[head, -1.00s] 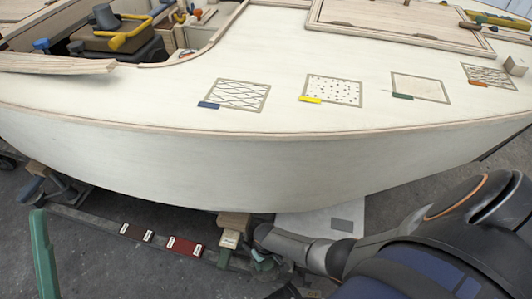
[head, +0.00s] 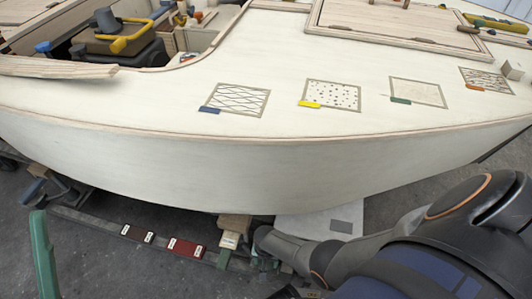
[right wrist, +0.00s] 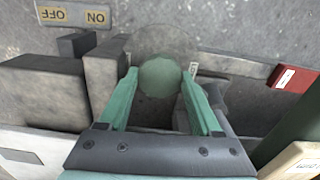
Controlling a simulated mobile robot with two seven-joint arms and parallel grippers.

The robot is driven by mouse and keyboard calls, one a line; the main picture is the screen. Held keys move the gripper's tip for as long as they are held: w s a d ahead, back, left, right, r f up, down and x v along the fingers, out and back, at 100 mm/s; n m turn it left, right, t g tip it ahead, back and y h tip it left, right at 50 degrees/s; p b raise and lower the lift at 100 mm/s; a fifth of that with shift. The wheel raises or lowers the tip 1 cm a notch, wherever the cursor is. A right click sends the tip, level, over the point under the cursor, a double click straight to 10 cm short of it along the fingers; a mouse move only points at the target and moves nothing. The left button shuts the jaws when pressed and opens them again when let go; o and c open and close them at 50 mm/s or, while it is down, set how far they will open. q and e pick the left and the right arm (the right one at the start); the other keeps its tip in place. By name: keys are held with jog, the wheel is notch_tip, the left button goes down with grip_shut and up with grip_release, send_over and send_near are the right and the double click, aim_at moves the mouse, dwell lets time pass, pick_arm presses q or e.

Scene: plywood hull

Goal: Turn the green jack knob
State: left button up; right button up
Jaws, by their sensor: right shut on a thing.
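In the right wrist view, the jack knob (right wrist: 160,62) is a round, pale green disc with a see-through greyish rim. My right gripper (right wrist: 160,84) has green fingers, one on each side of the knob's lower part, shut on it. In the head view my right arm (head: 400,245) reaches in from the lower right toward the underside of the hull. There the knob and the fingertips cannot be made out clearly. My left gripper is not in view.
The white hull (head: 240,170) overhangs the work spot. Grey blocks (right wrist: 45,92) stand left of the fingers in the right wrist view, below an ON/OFF plate (right wrist: 72,16). A red labelled block (head: 185,247) lies left of my arm. A green post (head: 44,255) stands at lower left.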

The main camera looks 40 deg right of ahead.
jog(key=shift+m, duration=0.4)
jog(key=o, duration=1.4)
